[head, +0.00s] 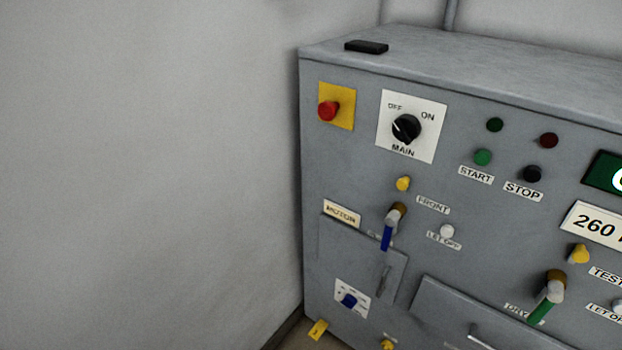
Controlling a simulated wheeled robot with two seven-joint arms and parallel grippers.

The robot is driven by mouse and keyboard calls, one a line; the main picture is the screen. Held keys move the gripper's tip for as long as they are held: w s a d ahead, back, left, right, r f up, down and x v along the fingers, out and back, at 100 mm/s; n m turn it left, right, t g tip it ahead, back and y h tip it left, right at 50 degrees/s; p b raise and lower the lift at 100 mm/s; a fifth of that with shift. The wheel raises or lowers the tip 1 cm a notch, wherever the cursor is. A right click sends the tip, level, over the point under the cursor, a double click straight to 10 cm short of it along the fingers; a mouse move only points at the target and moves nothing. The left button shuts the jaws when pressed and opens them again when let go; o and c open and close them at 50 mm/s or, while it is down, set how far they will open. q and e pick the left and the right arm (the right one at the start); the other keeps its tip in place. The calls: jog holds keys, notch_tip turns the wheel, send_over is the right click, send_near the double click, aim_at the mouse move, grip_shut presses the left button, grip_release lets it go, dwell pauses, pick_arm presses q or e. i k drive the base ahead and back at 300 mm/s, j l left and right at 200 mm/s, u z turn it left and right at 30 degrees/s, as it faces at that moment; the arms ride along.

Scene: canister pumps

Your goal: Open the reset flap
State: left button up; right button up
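A grey control cabinet (460,110) stands against the wall on the right side of the head view. A grey flap-like panel (345,255) with a slim vertical handle (385,280) is on the lower left of its front. A second grey panel (435,305) with a bar handle (490,337) is lower and to the right, cut off by the bottom edge. I read no "reset" label, so I cannot tell which one is the reset flap. Neither of my grippers is in view.
Above the panels are a red button (328,110) on yellow, a black MAIN switch (406,128), and START (483,157) and STOP (532,174) buttons. Blue (387,236) and green (541,310) levers stick out. A black block (366,46) lies on top. The left is bare wall.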

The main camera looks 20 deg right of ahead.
aim_at(351, 255)
jog(key=z, duration=1.15)
